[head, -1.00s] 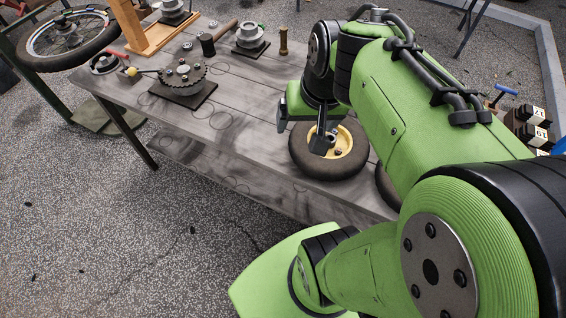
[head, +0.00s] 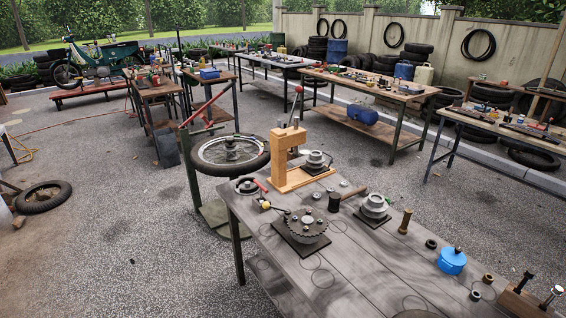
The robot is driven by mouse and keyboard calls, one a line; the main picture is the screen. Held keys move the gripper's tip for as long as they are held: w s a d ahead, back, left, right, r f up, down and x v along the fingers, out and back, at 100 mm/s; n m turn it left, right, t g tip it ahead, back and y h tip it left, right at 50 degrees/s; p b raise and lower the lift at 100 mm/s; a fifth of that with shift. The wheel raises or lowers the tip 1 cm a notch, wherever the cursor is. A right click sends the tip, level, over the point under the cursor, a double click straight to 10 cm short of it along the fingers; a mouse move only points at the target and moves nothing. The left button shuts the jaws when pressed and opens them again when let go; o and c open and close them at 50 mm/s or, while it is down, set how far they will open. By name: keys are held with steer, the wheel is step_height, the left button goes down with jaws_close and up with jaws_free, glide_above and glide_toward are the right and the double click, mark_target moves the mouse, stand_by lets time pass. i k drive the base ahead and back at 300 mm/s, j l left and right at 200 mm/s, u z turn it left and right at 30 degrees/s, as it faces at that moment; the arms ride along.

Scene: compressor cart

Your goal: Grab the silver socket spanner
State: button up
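I cannot pick out a silver socket spanner with certainty. At the lower right edge, a brown wooden block (head: 522,305) on the near workbench holds two upright tools. One is a dark-headed tool (head: 524,281), and the other is a shiny silver-headed tool (head: 553,294) that could be a spanner. Both are small and the block is cut by the picture's edge. My gripper and arm are out of view.
The near grey workbench (head: 350,270) carries a toothed disc (head: 306,224), a grey hub (head: 374,206), a blue lidded pot (head: 452,261) and a wooden press (head: 290,160).

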mark_target(262, 187)
steer(key=i+j+u, duration=0.25)
steer(key=i+u, duration=0.15)
steer(key=i+j+u, duration=0.1)
steer(key=i+u, duration=0.3)
steer(key=i, duration=0.15)
steer(key=i+u, duration=0.45)
steer(key=i+l, duration=0.05)
